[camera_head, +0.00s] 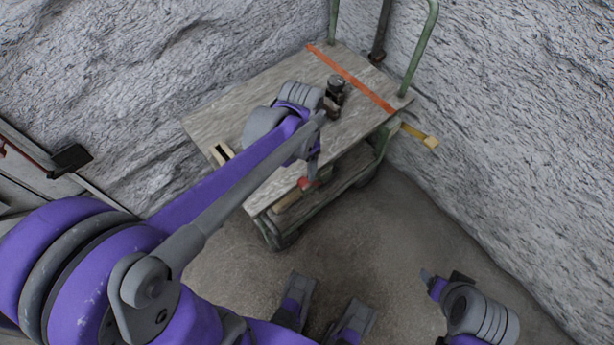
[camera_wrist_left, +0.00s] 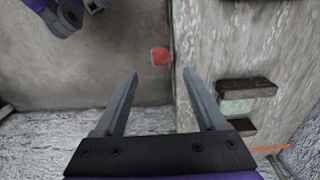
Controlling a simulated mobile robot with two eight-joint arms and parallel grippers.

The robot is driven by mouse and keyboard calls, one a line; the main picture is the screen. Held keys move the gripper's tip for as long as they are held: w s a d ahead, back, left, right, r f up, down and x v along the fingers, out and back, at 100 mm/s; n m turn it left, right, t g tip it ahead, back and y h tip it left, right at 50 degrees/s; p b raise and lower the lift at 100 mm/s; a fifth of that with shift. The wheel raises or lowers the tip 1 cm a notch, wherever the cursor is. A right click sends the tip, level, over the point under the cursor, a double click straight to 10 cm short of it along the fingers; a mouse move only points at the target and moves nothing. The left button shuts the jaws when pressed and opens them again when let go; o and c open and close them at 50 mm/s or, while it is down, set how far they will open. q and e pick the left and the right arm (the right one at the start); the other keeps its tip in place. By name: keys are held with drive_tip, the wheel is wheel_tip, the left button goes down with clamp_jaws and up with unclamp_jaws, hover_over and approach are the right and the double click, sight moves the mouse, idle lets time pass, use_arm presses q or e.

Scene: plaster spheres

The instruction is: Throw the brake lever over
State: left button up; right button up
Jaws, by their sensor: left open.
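A red knob (camera_head: 305,183), which looks like the end of the brake lever, sits low at the near edge of the flatbed cart (camera_head: 225,120). The red knob (camera_wrist_left: 160,56) also shows in the left wrist view, ahead of and between the finger lines, beside the cart's edge. The lever's shaft is mostly hidden. My left gripper (camera_head: 313,160) is beside the cart's near edge, just above the knob in the picture. In the left wrist view my left gripper (camera_wrist_left: 161,75) is open with nothing between its fingers. My right arm shows at lower right; its jaws are unclear.
A dark metal item (camera_head: 335,88) stands on the cart deck near an orange stripe (camera_head: 350,75). Green handle posts (camera_head: 418,45) rise at the far end. A yellow-ended bar (camera_head: 420,135) sticks out right. Rough grey walls (camera_head: 500,110) close in behind; floor (camera_head: 370,235) is clear in front.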

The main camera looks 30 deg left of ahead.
sight(304, 182)
use_arm(q)
wheel_tip(304, 182, down, 9)
drive_tip(key=shift+r+b, duration=0.1)
drive_tip(key=shift+b, duration=1)
drive_tip(key=c, duration=1.1)
clamp_jaws()
drive_tip(key=shift+s+d, duration=0.1)
drive_tip(key=shift+d, duration=0.05)
